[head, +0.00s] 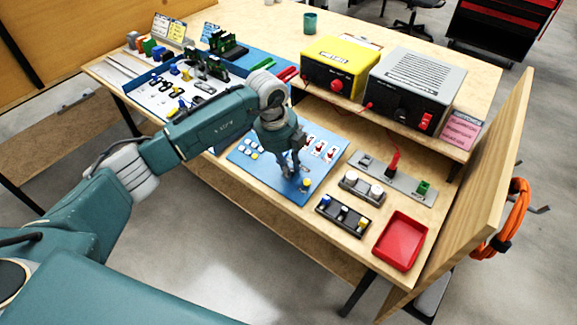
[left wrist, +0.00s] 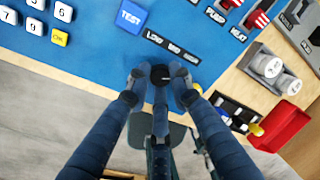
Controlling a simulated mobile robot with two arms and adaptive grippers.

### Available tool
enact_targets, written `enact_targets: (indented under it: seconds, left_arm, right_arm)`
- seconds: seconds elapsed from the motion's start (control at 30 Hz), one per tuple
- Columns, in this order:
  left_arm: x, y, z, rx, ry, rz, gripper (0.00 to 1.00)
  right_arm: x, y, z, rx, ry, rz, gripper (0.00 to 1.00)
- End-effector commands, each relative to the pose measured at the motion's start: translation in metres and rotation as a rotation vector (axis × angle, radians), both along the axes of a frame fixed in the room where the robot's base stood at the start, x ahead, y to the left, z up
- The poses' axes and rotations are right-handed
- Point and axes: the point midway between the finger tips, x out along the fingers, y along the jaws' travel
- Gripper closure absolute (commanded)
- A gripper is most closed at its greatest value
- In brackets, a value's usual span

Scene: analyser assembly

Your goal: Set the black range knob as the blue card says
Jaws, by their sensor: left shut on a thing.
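The black range knob (left wrist: 160,74) sits on the blue panel (left wrist: 90,70), just below the labels LOW, MID and HIGH in the left wrist view. My left gripper (left wrist: 160,77) is shut on the knob, with a finger on each side of it. In the head view, my left gripper (head: 297,178) reaches down to the front part of the blue panel (head: 268,172) and hides the knob there. The knob's pointer is hidden, so I cannot tell its setting. A blue card (head: 211,33) stands at the back left; its writing is too small to read.
Beside the knob are a blue TEST button (left wrist: 130,16), a keypad (left wrist: 36,16) and red switches (head: 319,148). A red tray (head: 400,241) and small holders (head: 345,216) lie to the right. Yellow (head: 340,66) and grey (head: 415,88) boxes stand behind.

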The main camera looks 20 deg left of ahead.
Motion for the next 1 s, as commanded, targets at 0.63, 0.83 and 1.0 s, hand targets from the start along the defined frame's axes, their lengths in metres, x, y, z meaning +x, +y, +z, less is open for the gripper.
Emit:
enact_targets:
  seconds: [0.63,0.83,1.0]
  left_arm:
    - [-0.002,0.0,0.002,-0.094,0.035,0.458,1.0]
    - [-0.002,0.0,0.002,-0.13,0.048,0.639,1.0]
    - [-0.002,0.0,0.002,-0.157,0.058,0.775,1.0]
  right_arm:
    - [0.0,-0.001,0.019,-0.001,0.0,-0.001,0.6]
    - [0.0,-0.001,0.028,-0.001,0.0,0.0,0.6]
    - [0.0,-0.003,0.035,-0.003,0.0,0.0,0.6]
